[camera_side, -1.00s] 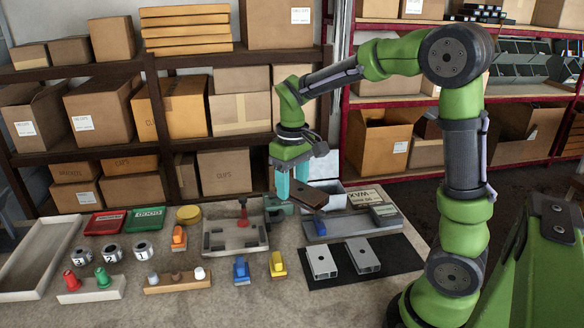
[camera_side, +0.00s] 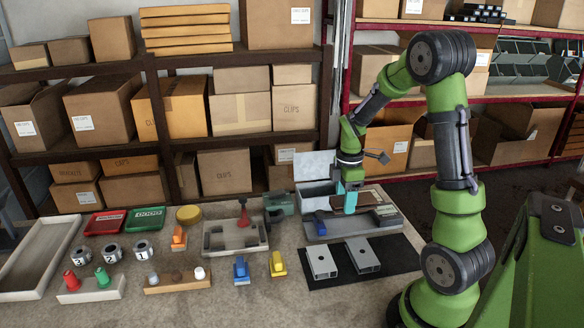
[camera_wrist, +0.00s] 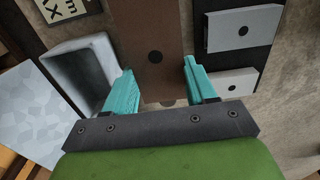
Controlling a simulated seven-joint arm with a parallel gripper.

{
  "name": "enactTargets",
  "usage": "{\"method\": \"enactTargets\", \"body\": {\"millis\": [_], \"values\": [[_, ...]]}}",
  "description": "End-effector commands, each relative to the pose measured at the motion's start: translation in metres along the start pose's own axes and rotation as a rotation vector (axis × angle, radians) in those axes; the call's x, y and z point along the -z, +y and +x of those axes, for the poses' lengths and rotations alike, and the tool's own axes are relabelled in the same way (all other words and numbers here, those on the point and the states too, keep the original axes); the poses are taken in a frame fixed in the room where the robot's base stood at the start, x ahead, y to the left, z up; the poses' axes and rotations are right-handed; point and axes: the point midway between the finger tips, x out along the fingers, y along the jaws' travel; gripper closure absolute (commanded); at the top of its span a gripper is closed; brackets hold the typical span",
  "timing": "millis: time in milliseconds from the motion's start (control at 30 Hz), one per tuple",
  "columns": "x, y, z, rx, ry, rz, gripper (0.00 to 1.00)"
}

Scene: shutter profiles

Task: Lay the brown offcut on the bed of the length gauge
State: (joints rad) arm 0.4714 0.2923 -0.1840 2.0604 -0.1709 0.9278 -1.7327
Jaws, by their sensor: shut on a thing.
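My gripper (camera_side: 350,203) is at the length gauge, fingers pointing down. It is shut on the brown offcut (camera_side: 369,198), a flat brown bar with a dark round spot. In the wrist view the offcut (camera_wrist: 158,50) lies between the teal fingers (camera_wrist: 160,88) and extends away from them.
Two pale grey profiles (camera_side: 321,262) (camera_side: 364,256) lie on a black mat (camera_side: 400,256) in front of the gauge. An open grey bin (camera_side: 316,197) with a raised lid stands behind it.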

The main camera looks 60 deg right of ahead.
Motion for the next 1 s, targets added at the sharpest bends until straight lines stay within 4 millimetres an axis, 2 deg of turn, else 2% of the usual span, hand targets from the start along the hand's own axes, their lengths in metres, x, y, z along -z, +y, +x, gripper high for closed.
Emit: {"method": "enactTargets", "body": {"millis": [367, 1000], "values": [[0.0, 0.0, 0.046, 0.002, 0.0, 0.003, 0.75], [0.0, 0.0, 0.058, -0.001, 0.0, 0.002, 0.75]]}}
